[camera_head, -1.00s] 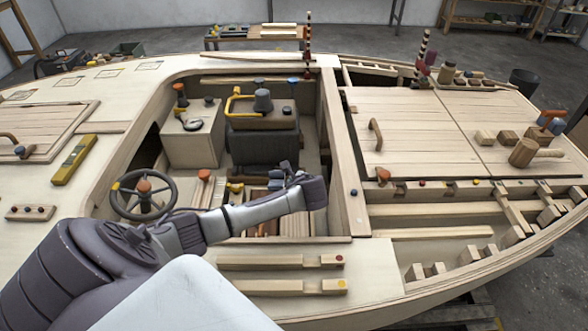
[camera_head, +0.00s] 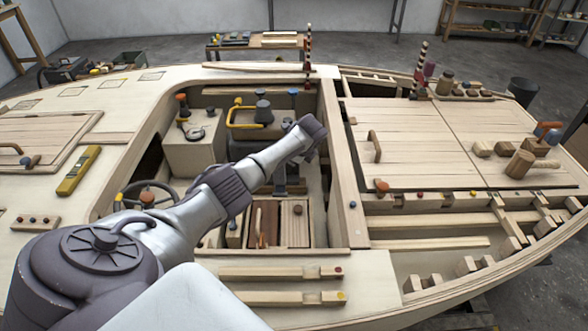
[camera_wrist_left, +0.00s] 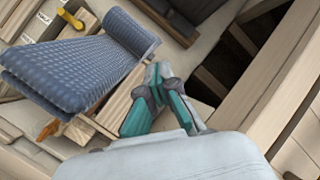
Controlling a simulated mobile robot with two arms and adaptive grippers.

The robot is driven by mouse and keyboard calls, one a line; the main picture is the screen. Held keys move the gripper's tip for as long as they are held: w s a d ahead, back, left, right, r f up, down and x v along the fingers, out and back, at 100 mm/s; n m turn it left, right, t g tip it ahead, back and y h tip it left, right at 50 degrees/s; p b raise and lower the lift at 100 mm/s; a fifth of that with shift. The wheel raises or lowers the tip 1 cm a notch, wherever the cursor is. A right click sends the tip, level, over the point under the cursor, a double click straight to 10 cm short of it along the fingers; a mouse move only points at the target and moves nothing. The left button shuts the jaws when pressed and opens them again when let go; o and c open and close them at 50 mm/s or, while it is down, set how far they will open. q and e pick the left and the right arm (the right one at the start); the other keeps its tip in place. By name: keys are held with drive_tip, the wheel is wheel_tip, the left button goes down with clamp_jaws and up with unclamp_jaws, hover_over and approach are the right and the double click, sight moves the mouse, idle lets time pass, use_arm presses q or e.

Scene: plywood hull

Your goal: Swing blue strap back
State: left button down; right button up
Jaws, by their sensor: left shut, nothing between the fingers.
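A wide blue-grey textured piece (camera_wrist_left: 85,65) with a rolled end lies left of my gripper in the left wrist view. I cannot tell whether it is the blue strap or a padded seat. No strap can be made out in the head view, where my arm hides part of the cockpit. My left gripper (camera_wrist_left: 157,74) is shut and empty, its teal fingers meeting at the tips beside that piece. I cannot tell whether they touch it. In the head view my left arm reaches over the cockpit, and its gripper is largely hidden. My right gripper is not in view.
The cockpit coaming (camera_head: 344,190) runs close on the right of my arm. A steering wheel (camera_head: 150,195) is on the left, a console with a yellow rail (camera_head: 240,112) behind. A wooden box (camera_head: 293,222) lies below. Two notched battens (camera_head: 280,272) lie on the near deck.

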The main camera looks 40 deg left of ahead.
use_arm(q)
drive_tip(key=shift+w+a+r, duration=0.1)
drive_tip(key=shift+w+a, duration=0.15)
drive_tip(key=shift+a, duration=0.1)
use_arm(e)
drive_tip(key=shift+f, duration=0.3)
use_arm(q)
drive_tip(key=shift+r, duration=0.1)
drive_tip(key=shift+r, duration=0.1)
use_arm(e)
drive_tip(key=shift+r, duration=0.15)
